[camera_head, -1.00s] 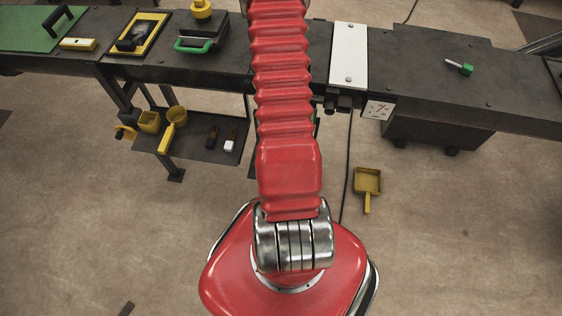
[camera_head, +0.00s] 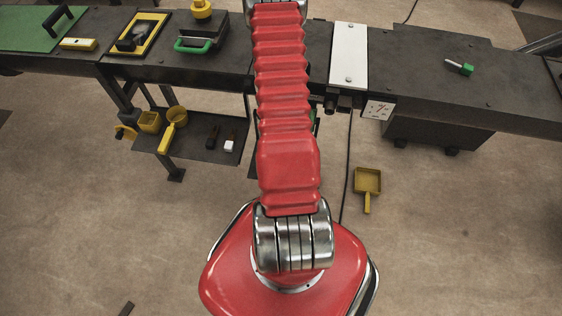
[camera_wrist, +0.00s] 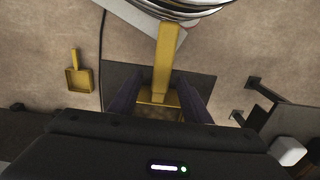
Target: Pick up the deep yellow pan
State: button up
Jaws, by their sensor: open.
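A yellow pan (camera_wrist: 158,111) with a long flat handle (camera_wrist: 165,60) lies over a dark plate (camera_wrist: 122,73) in the wrist view. Its handle points toward my base and its body is partly hidden by my gripper. My gripper (camera_wrist: 158,80) is open, with one dark finger on each side of the pan; I cannot tell whether they touch it. In the head view my red arm hides this pan and the gripper. A second, darker yellow pan (camera_head: 367,181) lies on the open floor right of my arm, and shows in the wrist view (camera_wrist: 78,79).
A long dark bench (camera_head: 450,75) runs across the back. A low shelf (camera_head: 200,150) under it holds yellow containers (camera_head: 149,122), a yellow-handled tool (camera_head: 166,138) and a white block (camera_head: 229,146). A black cable (camera_head: 346,185) runs along the floor.

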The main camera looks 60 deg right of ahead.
jog(key=shift+f, duration=1.35)
grip_shut()
